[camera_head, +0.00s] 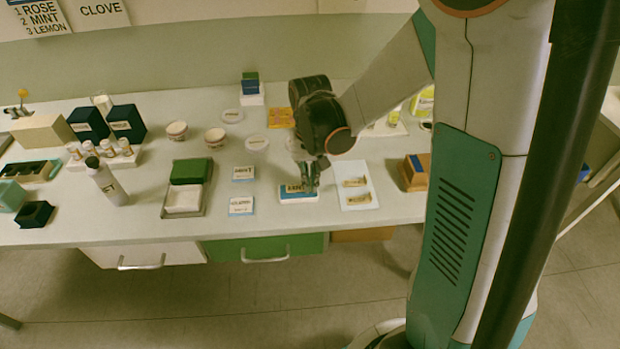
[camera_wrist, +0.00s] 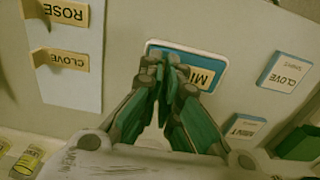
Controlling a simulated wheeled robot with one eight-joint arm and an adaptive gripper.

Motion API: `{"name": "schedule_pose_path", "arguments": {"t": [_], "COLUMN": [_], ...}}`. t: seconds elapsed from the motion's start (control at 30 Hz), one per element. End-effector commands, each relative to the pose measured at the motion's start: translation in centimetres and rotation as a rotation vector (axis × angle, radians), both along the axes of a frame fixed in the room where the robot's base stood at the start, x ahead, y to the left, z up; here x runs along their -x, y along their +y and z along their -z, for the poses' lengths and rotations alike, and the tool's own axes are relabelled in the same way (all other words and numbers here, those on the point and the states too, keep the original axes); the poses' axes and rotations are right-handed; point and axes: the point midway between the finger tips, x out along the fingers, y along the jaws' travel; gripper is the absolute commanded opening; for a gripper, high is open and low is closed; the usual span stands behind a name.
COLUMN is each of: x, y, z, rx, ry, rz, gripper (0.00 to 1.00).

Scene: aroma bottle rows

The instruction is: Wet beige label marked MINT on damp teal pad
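The beige MINT label (camera_head: 294,188) is at the teal-blue pad (camera_head: 285,195), which sits in a white holder near the table's front edge. In the wrist view the letters "MI" show on the label (camera_wrist: 196,76) against the blue pad (camera_wrist: 190,53); its other end is hidden behind my fingers. My gripper (camera_head: 311,186) points down over the pad's right part. In the wrist view its fingertips (camera_wrist: 160,66) are together at the label's hidden end and look shut on it. I cannot tell whether the label's underside touches the pad.
A white sheet (camera_head: 347,168) right of the pad carries beige ROSE (camera_wrist: 68,59) and CLOVE (camera_wrist: 67,14) labels. Small blue-edged cards marked MINT (camera_head: 243,173) and CLOVE (camera_head: 241,206) lie left of the pad. A grey tray (camera_head: 168,213) with a green block stands farther left.

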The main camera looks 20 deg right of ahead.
Motion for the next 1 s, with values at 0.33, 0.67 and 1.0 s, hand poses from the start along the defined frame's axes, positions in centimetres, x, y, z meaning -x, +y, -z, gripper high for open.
{"name": "schedule_pose_path", "arguments": {"t": [0.33, 0.67, 1.0], "x": [0.0, 0.0, 0.0], "y": [0.0, 0.0, 0.0], "z": [0.25, 0.55, 0.59], "rx": [0.0, 0.0, 0.0], "ry": [0.0, 0.0, 0.0], "rz": [0.0, 0.0, 0.0], "gripper": [0.0, 0.0, 0.0]}}
